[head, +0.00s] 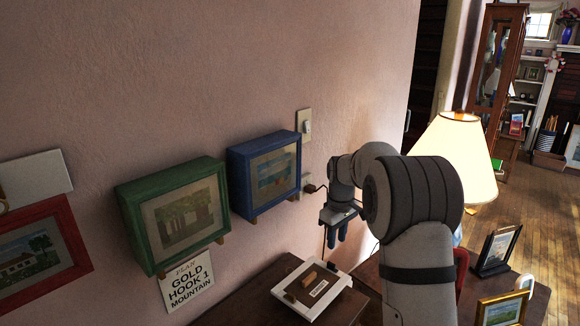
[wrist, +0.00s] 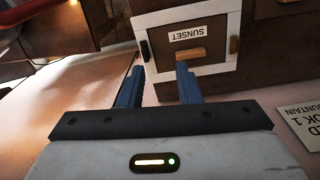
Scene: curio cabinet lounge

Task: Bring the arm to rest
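My arm reaches out from the lower right in the head view. My gripper (head: 336,236) hangs beside the wall with its blue fingers pointing down, above and behind the white-framed panel. In the wrist view my gripper (wrist: 160,80) shows its two fingers apart, with nothing between them. The white-framed panel (head: 283,291) lies on the dark wooden table and bears a label and a small wooden block. In the wrist view the panel (wrist: 226,25) has a label reading SUNSET, upside down, ahead of the fingers and apart from them.
A blue-framed picture (head: 236,190), a green-framed one (head: 133,237) and a red-framed one (head: 75,245) are on the pink wall. A plan sign (head: 190,286) reads GOLD HOOK 1 MOUNTAIN. A lit lamp (head: 455,150) and standing photo frames (head: 496,250) are right of my arm.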

